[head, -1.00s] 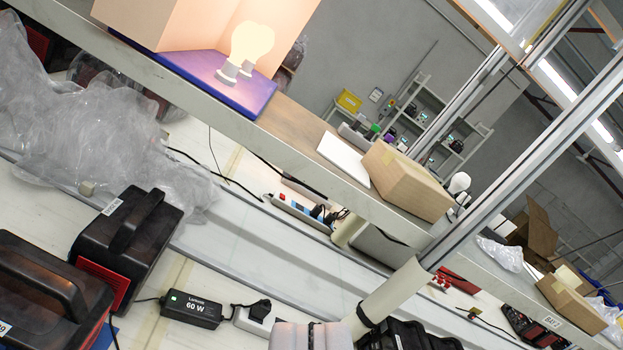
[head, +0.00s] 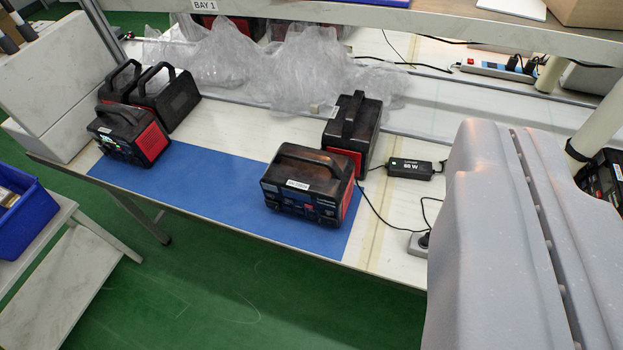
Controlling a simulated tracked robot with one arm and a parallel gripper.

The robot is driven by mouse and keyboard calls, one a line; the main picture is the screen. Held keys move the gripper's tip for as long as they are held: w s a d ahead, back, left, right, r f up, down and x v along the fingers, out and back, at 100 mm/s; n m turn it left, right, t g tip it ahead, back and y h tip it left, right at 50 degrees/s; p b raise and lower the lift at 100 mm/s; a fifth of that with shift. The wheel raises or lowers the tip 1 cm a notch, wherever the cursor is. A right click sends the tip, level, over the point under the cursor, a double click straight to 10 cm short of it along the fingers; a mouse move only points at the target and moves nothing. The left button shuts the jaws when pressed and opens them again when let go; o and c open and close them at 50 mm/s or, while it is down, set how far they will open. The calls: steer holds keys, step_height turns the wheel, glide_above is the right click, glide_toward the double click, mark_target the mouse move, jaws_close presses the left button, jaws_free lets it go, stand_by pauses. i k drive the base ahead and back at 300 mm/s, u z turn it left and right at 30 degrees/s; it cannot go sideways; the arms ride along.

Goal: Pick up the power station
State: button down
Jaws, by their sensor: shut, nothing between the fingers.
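Several black power stations with red sides and top handles stand on a table. One (head: 300,190) is on the right part of the blue mat, its front panel facing me. A second power station (head: 352,122) stands just behind it, to the right. At the mat's left end is a third power station (head: 128,135), with more black units (head: 172,98) close behind it. My gripper (head: 515,134) looms large and grey at the right edge, its fingers shut with a narrow seam and nothing visible between them. It is to the right of the power stations and hides part of the table.
The blue mat (head: 220,190) is bare between the two groups. A black adapter (head: 410,168) with cables lies right of the power stations. Crumpled clear plastic (head: 300,65) lies behind, under a shelf. A blue bin (head: 25,215) is at left; green floor (head: 210,290) is open in front.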

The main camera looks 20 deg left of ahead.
mark_target(309, 180)
steer(key=k, duration=0.35)
steer(key=u, duration=0.3)
steer(key=i, duration=1.2)
steer(key=z, duration=0.3)
